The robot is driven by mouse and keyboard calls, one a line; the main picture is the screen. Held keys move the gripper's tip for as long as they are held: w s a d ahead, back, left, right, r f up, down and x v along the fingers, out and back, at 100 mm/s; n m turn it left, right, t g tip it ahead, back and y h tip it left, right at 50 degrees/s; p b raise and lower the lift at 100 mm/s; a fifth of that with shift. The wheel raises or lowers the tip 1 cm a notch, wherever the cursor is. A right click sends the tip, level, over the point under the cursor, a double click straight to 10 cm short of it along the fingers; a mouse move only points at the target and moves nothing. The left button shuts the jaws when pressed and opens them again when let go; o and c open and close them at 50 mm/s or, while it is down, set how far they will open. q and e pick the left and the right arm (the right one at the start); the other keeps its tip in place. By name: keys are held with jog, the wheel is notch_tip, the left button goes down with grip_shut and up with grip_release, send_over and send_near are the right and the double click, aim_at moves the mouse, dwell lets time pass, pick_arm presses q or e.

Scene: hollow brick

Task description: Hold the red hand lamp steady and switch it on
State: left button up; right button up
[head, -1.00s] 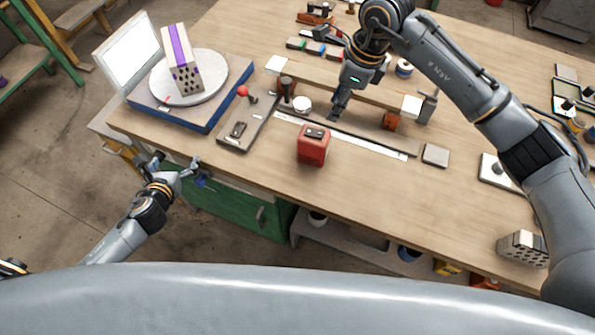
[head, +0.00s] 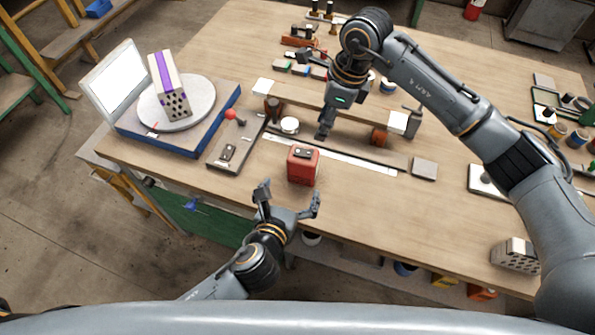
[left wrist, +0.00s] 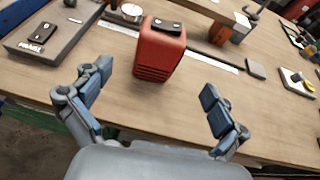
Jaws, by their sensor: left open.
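The red hand lamp (head: 303,168) stands upright on the wooden table near its front edge, with a dark piece on its top. It also shows in the left wrist view (left wrist: 160,52), with dark slots low on its near face. My left gripper (head: 288,195) is open and empty, in front of the lamp at the table's front edge. In the left wrist view its fingers (left wrist: 155,92) are spread wide, with the lamp beyond them and apart from them. My right gripper (head: 324,133) points down behind the lamp near the steel rule; its fingers look close together, but I cannot tell whether they are shut.
A hollow brick with a purple stripe (head: 166,75) stands on a round turntable (head: 205,100) at the left. A grey plate with a red-knobbed lever (head: 230,160) lies left of the lamp. A steel rule (head: 360,163) and a small grey block (head: 424,169) lie to the right.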

aim_at(303, 162)
pick_arm(q)
jog(key=x, duration=1.2)
jog(key=shift+f, duration=0.1)
jog(key=shift+c, duration=0.2)
